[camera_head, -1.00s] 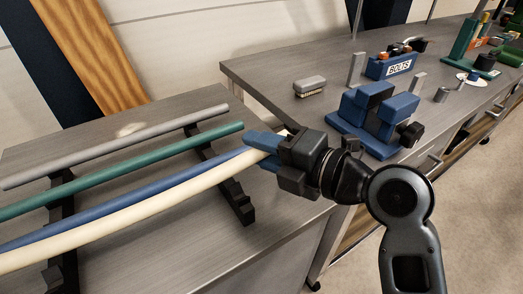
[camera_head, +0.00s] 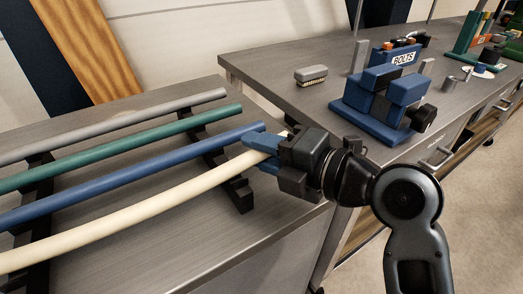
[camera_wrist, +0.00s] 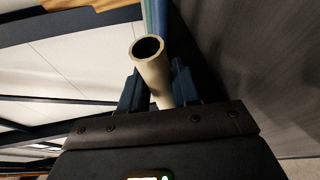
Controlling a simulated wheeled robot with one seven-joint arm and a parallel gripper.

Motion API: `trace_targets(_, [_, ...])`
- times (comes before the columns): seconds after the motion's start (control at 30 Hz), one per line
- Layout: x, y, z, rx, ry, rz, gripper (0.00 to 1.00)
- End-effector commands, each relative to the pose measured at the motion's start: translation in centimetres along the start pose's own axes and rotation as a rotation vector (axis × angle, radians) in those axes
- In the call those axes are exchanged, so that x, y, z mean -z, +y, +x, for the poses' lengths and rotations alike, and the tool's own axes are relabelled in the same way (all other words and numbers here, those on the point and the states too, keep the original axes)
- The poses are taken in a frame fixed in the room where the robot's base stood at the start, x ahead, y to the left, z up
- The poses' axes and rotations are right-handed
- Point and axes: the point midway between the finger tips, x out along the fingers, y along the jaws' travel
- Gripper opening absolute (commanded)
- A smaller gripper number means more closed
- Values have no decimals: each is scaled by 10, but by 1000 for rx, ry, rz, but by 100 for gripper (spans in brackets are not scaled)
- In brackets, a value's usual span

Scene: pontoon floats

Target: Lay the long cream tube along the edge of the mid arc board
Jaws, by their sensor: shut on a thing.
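The long cream tube (camera_head: 130,223) runs from the lower left up to my gripper (camera_head: 265,153) in the head view, curving slightly. My gripper's blue fingers are shut on it close to its right end. In the wrist view the tube's hollow open end (camera_wrist: 148,50) sticks out between the fingers (camera_wrist: 155,90). The tube lies at the front of the black stepped rack, in front of the blue tube; I cannot tell whether it touches the rack. The mid arc board is not recognisable in these views.
A blue tube (camera_head: 130,175), a green tube (camera_head: 120,147) and a grey tube (camera_head: 110,127) lie on the black rack (camera_head: 238,192). On the bench behind are a blue vise (camera_head: 375,122), a brush (camera_head: 311,75) and a blue bolts box (camera_head: 402,57).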

Motion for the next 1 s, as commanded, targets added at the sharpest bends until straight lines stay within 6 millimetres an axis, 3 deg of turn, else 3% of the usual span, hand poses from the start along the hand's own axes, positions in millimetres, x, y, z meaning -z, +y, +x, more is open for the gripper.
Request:
trace_targets(0.27, [0, 0, 0, -1, 0, 1, 0])
trace_targets(0.3, [0, 0, 0, -1, 0, 1, 34])
trace_targets(0.57, [0, 0, 0, 0, 0, 0, 59])
trace_targets(1.0, [1, 1, 4, 1, 1, -1, 60])
